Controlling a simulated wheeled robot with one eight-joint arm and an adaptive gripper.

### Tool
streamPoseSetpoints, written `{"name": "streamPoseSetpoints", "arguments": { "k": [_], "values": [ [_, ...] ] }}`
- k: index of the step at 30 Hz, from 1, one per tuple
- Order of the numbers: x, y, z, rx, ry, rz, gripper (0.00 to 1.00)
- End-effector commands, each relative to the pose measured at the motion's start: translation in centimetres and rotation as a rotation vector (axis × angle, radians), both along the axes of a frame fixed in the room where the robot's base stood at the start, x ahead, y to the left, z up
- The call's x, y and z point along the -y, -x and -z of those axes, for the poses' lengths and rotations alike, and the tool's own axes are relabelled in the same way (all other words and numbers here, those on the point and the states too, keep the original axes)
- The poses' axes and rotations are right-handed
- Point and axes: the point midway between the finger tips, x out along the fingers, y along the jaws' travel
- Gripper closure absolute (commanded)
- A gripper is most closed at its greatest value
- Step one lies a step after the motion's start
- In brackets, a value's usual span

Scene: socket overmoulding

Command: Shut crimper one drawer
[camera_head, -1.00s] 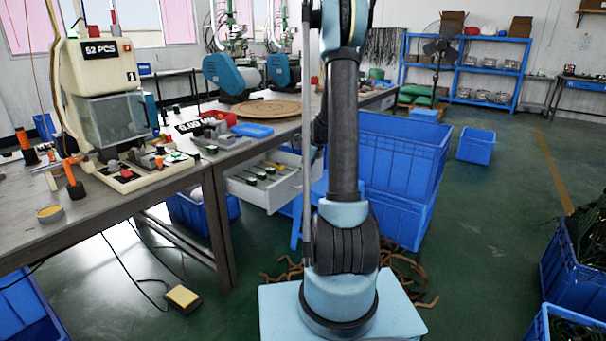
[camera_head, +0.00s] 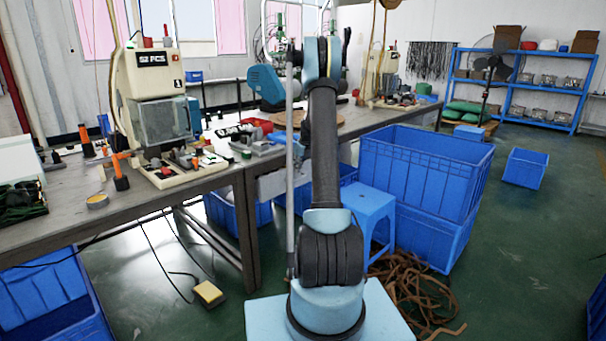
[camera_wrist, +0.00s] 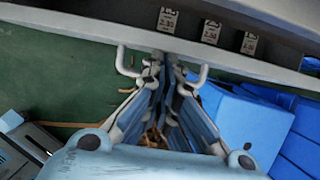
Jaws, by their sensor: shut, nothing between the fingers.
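The grey-white drawer (camera_head: 271,187) is under the long workbench in the head view, partly behind my arm.
A blue stool (camera_head: 366,206) and large blue crates (camera_head: 425,165) stand right of the drawer. Tangled brown strips (camera_head: 415,285) lie on the floor. The workbench (camera_head: 130,200) carries a crimping machine (camera_head: 150,85). A yellow pedal (camera_head: 208,293) lies below it. Green floor is open at right.

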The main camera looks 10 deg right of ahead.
Motion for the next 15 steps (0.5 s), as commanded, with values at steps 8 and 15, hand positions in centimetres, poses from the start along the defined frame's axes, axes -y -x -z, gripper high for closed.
{"name": "streamPoseSetpoints", "arguments": {
  "k": [8,15],
  "values": [
    [-1.6,-2.6,0.0,0.001,-0.001,0.001,1.0],
    [-1.9,-3.2,-0.1,0.002,-0.001,0.002,1.0]
  ]
}}
